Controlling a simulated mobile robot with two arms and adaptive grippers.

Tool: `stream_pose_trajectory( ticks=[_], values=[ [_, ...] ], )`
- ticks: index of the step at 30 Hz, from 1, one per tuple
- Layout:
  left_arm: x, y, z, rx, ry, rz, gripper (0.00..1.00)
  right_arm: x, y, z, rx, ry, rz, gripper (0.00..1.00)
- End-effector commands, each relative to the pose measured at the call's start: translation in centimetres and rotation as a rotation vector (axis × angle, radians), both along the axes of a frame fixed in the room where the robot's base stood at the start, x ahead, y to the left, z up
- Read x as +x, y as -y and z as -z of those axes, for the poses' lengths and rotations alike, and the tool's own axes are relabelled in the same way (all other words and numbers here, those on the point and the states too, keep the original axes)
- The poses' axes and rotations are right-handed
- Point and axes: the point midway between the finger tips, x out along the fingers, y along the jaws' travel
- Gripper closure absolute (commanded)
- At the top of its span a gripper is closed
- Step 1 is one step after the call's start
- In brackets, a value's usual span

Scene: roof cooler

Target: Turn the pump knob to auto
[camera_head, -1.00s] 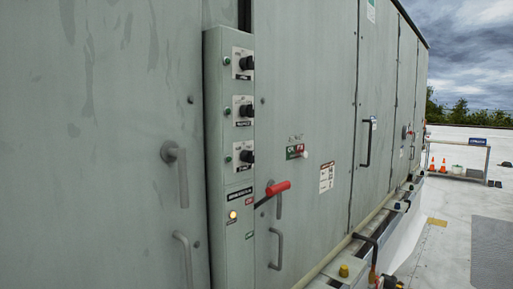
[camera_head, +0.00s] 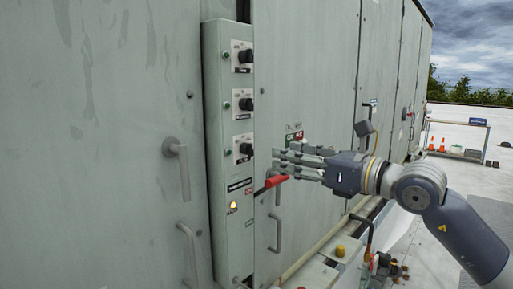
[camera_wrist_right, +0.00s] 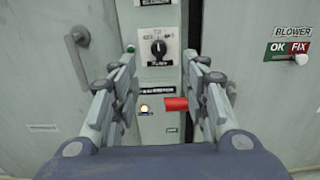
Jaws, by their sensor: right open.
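A narrow grey control box (camera_head: 213,120) carries three black knobs: the top knob (camera_head: 245,56), the middle knob (camera_head: 246,104) and the bottom knob (camera_head: 246,149). Their labels are too blurred to read surely, so I cannot tell which is the pump knob. My right gripper (camera_head: 277,161) is open and empty, in front of the box's lower right part. In the right wrist view its fingers (camera_wrist_right: 160,65) frame the bottom knob (camera_wrist_right: 158,47), which lies ahead, apart from them. That knob's white mark points roughly up. My left gripper is not in view.
A red-handled lever (camera_head: 272,184) sticks out below the bottom knob, close to my right fingers. An amber light (camera_head: 233,206) glows low on the box. Door handles (camera_head: 178,168) project left of it.

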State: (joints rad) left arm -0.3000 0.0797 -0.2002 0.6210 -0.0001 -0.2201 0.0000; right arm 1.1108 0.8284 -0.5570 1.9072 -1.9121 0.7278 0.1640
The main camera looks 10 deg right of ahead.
Motion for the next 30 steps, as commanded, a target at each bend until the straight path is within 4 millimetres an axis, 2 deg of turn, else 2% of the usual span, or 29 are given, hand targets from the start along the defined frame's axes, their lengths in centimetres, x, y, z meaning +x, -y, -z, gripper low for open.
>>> stream_pose_trajectory(
  ticks=[9, 15, 21, 29, 30],
  values=[
    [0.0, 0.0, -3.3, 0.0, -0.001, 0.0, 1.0, 4.2, -4.0, -0.6, 0.004, -0.003, -0.005, 0.58],
    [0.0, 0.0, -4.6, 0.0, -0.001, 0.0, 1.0, 6.5, -6.0, -0.4, 0.005, -0.002, -0.005, 0.58],
    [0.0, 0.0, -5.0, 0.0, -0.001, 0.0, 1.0, 7.4, -6.8, -0.1, 0.004, -0.001, -0.004, 0.58],
    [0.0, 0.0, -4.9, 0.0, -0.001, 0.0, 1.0, 7.5, -6.9, 0.0, 0.005, 0.0, -0.004, 0.58],
    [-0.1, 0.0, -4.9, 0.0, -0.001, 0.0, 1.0, 7.5, -6.9, 0.0, 0.005, 0.0, -0.004, 0.67]
  ],
)
